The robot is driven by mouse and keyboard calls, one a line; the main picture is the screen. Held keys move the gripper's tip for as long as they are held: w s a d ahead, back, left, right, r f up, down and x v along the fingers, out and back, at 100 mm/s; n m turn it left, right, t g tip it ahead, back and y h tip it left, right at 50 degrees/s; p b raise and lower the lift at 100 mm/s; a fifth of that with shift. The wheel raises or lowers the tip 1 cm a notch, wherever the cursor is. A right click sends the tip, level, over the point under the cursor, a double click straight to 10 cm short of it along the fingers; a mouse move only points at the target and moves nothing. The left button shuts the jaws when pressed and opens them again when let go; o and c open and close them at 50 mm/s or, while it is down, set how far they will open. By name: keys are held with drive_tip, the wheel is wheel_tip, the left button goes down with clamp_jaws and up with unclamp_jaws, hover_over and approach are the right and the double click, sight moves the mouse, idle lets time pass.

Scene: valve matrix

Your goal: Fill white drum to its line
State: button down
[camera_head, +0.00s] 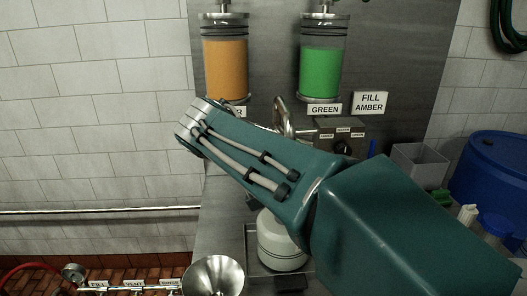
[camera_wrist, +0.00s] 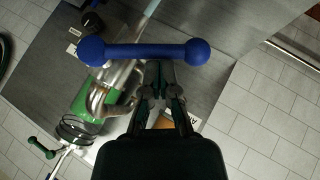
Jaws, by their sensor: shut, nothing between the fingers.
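The white drum (camera_head: 281,246) stands upright in a tray below the tanks, partly hidden by my arm; its fill level is not visible. The amber tank (camera_head: 225,68) and the green tank (camera_head: 321,72) hang on the steel panel above it. A sign (camera_head: 370,103) reads FILL AMBER. In the wrist view my gripper (camera_wrist: 160,78) is shut and empty. Its fingertips are close to a blue bar handle (camera_wrist: 145,53) with ball ends; I cannot tell whether they touch. The green tank shows there too (camera_wrist: 88,101). My fingers are hidden in the head view.
A steel funnel (camera_head: 214,277) is at the lower front, beside labelled pipework (camera_head: 118,287). A small control box (camera_head: 338,135) is below the tanks. A grey bin (camera_head: 419,164) and a large blue barrel (camera_head: 494,177) stand at the right. The tiled wall at left is clear.

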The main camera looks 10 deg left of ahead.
drive_tip(key=shift+f+n+h, duration=0.3)
drive_tip(key=shift+f+h, duration=0.35)
drive_tip(key=shift+h, duration=0.05)
drive_tip(key=shift+d+f, duration=0.15)
drive_tip(key=shift+f, duration=0.25)
idle(6.9)
